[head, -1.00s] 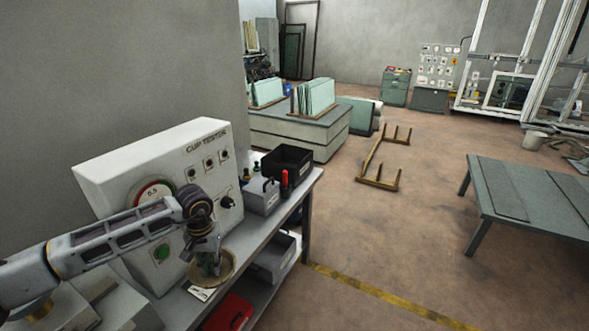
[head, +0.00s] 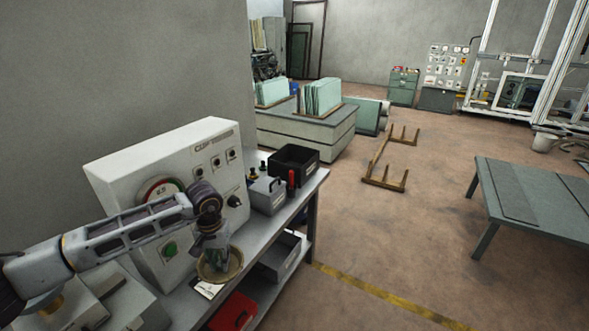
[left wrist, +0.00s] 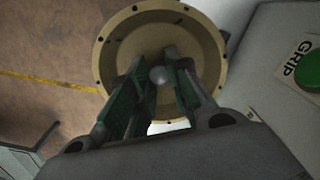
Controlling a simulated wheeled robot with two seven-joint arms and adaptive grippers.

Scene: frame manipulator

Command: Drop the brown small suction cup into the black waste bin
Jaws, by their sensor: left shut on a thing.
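The brown suction cup (head: 221,270) is a round tan dish at the front edge of the bench, below the tester. It also shows in the left wrist view (left wrist: 213,57), with a pale round knob at its middle. My left gripper (head: 213,256) is shut on the cup's middle; its green-padded fingers (left wrist: 160,85) stand on either side of the knob. I cannot tell whether the cup touches the bench. The black bin (head: 294,163) is an open box at the bench's far end, beyond the gripper. My right gripper is not in view.
The white cup tester (head: 150,160) stands behind the gripper, with a dial and a green button. A grey box (head: 268,197) and small dark items stand before the bin. A red case (head: 233,312) lies on the lower shelf. Open floor lies to the right.

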